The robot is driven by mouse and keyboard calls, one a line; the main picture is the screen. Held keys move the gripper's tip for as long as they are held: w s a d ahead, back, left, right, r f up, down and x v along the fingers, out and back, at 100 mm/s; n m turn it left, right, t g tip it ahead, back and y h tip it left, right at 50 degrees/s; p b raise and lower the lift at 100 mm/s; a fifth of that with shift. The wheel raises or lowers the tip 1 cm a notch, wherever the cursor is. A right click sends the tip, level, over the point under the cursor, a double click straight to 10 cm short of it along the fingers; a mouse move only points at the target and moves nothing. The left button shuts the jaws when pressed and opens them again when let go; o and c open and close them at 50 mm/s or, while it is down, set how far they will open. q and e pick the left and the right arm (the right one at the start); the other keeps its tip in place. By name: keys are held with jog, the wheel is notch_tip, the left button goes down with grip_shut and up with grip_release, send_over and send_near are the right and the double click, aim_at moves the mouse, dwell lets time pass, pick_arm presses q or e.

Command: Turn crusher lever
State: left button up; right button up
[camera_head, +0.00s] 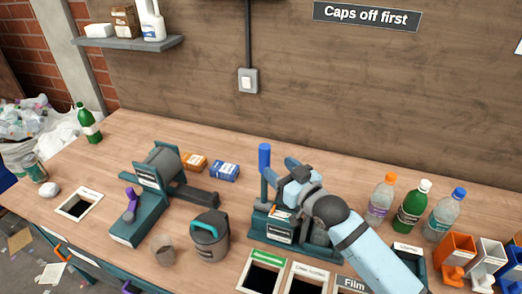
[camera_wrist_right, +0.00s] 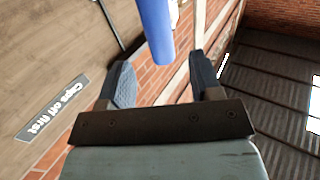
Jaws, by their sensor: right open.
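The crusher lever has an upright blue handle (camera_head: 264,158), standing at the left end of the teal crusher (camera_head: 268,222) in the head view. My right gripper (camera_head: 281,169) is open, just to the right of the handle. In the right wrist view the blue handle (camera_wrist_right: 157,28) reaches down from the top edge, and its end lies between the open fingertips of my right gripper (camera_wrist_right: 159,68). I cannot tell whether the fingers touch it. My right arm and gripper hide part of the crusher. My left gripper is not in view.
Another teal machine with a purple handle (camera_head: 129,205) stands to the left. A dark lidded canister (camera_head: 210,240) is between them. Orange (camera_head: 194,161) and blue (camera_head: 224,170) boxes lie behind. Several bottles stand right of my arm. Labelled openings (camera_head: 262,277) line the front.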

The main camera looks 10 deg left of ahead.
aim_at(260, 152)
jog(key=p+x, duration=0.1)
jog(key=x, duration=0.7)
jog(key=shift+w+a+f, duration=0.1)
jog(key=shift+w+a, duration=0.15)
